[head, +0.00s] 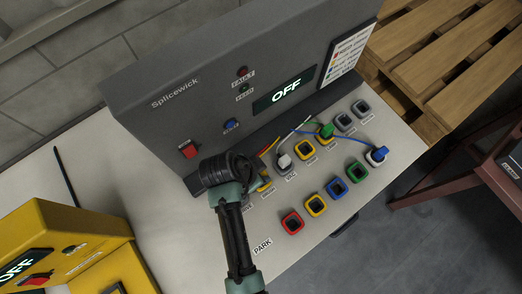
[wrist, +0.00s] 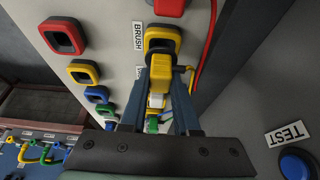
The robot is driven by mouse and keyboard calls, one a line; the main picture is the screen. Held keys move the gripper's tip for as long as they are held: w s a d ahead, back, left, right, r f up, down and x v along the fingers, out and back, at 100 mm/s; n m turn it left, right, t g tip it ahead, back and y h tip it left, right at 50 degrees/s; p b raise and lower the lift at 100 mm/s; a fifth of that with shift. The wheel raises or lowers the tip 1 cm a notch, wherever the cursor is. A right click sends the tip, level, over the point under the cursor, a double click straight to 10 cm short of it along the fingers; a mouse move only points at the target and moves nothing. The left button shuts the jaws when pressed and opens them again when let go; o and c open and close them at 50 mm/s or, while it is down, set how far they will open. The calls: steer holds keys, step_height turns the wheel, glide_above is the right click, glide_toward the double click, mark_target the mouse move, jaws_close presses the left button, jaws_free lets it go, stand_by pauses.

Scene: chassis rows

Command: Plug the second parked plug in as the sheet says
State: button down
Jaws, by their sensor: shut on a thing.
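In the head view the yellow plug (head: 264,184) shows partly beside my gripper (head: 262,188). The sheet (head: 348,50) is on the panel's right, its text too small to read. The parking row has empty red (head: 292,222), yellow (head: 316,205), blue (head: 337,188) and green (head: 357,171) sockets. A blue plug (head: 381,153) stands in the pale socket at its far end.
A white plug (head: 284,161) and a green plug (head: 326,131) stand in the back row, with an empty yellow socket (head: 305,150) between them. Thin cables run above them. The display (head: 285,91) reads OFF. A red plug (wrist: 168,7) sits just beyond the BRUSH socket.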

steer(key=shift+f+b, duration=0.55)
steer(key=shift+f, duration=0.35)
steer(key=c, duration=0.6)
jaws_free()
steer(key=v, duration=1.3)
